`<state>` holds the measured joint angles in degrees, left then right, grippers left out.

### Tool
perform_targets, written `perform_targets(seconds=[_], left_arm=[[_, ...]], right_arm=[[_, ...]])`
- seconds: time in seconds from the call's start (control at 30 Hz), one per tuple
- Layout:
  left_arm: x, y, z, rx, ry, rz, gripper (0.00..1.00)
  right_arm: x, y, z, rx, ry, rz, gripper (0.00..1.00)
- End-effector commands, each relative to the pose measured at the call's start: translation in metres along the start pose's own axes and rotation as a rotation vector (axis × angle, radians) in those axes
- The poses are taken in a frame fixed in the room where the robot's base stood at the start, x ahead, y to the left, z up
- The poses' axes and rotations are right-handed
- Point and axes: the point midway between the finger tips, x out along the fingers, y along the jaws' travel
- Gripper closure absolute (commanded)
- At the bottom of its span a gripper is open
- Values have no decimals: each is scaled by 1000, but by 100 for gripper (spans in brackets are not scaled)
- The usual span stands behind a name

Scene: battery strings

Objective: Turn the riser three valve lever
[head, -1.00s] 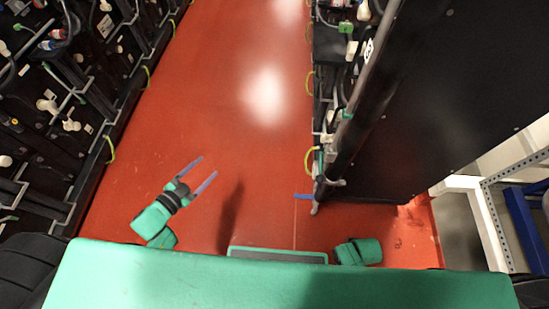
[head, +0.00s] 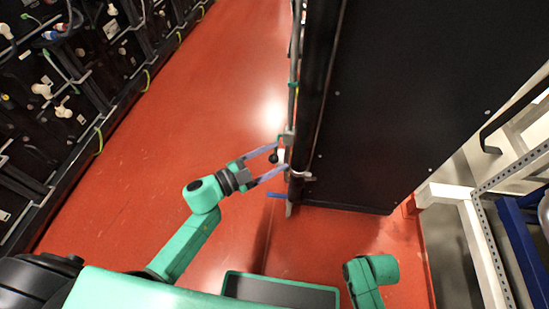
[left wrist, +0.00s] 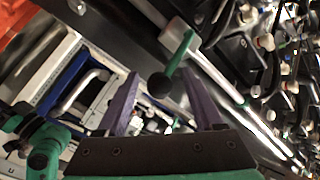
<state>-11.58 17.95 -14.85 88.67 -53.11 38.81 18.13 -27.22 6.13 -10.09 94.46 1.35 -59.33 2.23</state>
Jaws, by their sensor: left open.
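A valve lever (left wrist: 179,52) with a green arm and a black ball knob (left wrist: 159,85) stands out from a grey pipe (left wrist: 225,82) in the left wrist view. In the head view the pipe (head: 292,100) runs along the end of a black cabinet, and the small dark knob (head: 275,157) is at my fingers. My left gripper (head: 280,158) is open, with its two purple fingers (left wrist: 158,77) on either side of the knob, not closed on it. I cannot read a riser number. My right arm shows at the bottom right, but its gripper is not visible.
The tall black cabinet (head: 410,90) stands just right of the pipe. Battery racks (head: 75,100) line the left side. The red floor (head: 190,110) between is clear. A white frame (head: 465,215) and blue frame (head: 520,225) stand at the right.

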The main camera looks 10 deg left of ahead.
Motion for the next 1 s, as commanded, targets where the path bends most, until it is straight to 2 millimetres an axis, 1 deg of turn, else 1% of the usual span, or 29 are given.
perform_targets(seconds=[0.07,0.23,0.27,0.3,0.37,0.4,0.43,1.0], left_arm=[[3,1,0,-1,0,1,31],[3,0,0,-1,0,1,31],[3,0,0,-1,0,1,35],[3,0,0,-1,0,1,50],[3,0,0,-1,0,1,73],[3,0,0,-1,-1,1,89],[2,1,0,-1,-1,1,100],[2,2,1,-4,-4,3,100]], right_arm=[[-1,0,0,0,0,-1,100],[-1,0,0,0,0,-1,100],[-1,0,0,0,0,-1,100],[-1,0,0,0,0,-1,100],[-1,0,0,0,0,-1,100],[-1,-1,0,0,0,-1,100],[-1,-1,0,0,0,-1,100],[0,-1,0,-1,1,-2,100]])
